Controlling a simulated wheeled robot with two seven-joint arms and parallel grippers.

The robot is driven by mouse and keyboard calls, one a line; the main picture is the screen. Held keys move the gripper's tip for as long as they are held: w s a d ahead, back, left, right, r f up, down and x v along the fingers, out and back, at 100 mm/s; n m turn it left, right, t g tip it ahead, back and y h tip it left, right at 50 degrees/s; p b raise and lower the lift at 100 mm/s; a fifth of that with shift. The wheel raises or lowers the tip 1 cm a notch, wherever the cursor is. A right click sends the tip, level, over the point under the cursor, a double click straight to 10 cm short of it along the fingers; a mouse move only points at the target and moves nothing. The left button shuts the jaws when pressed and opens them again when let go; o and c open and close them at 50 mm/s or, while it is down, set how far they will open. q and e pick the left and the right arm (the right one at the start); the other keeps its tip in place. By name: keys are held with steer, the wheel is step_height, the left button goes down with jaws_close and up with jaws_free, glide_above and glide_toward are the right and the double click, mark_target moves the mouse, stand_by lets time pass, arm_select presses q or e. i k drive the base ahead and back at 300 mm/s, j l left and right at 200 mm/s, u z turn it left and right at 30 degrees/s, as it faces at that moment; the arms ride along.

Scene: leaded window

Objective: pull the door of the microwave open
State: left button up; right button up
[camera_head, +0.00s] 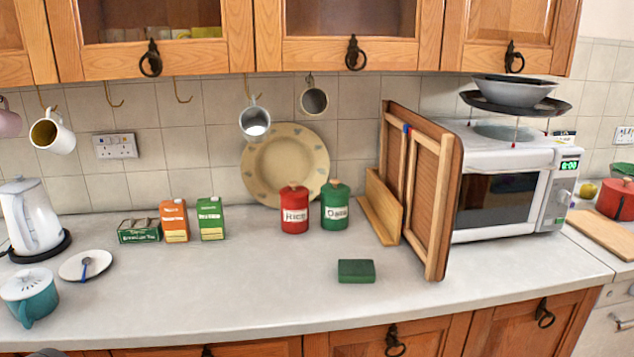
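The white microwave (505,148) stands at the right of the counter, its front turned toward me. Its door (496,201) has a dark window and looks shut. A pale vertical strip (541,200) lies between the window and the control panel (561,195); I cannot tell if it is the handle. The display glows green. Upright wooden boards hide the left end of the microwave and part of the door. Neither of my grippers shows in the head view.
Wooden boards (432,200) in a rack stand close to the door's left side. Bowls (515,95) sit above the microwave. A green block (356,271) and red (294,212) and green (335,210) canisters are further left. The front middle counter (230,290) is clear.

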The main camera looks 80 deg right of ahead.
mark_target(491, 204)
steer(key=z, duration=3.8)
steer(key=i+l+z, duration=0.2)
steer(key=l, duration=0.4)
steer(key=i+l+z, duration=0.2)
steer(key=i+l, duration=0.25)
steer(key=i+l+z, duration=0.2)
steer(key=i+l, duration=0.15)
steer(key=l, duration=0.25)
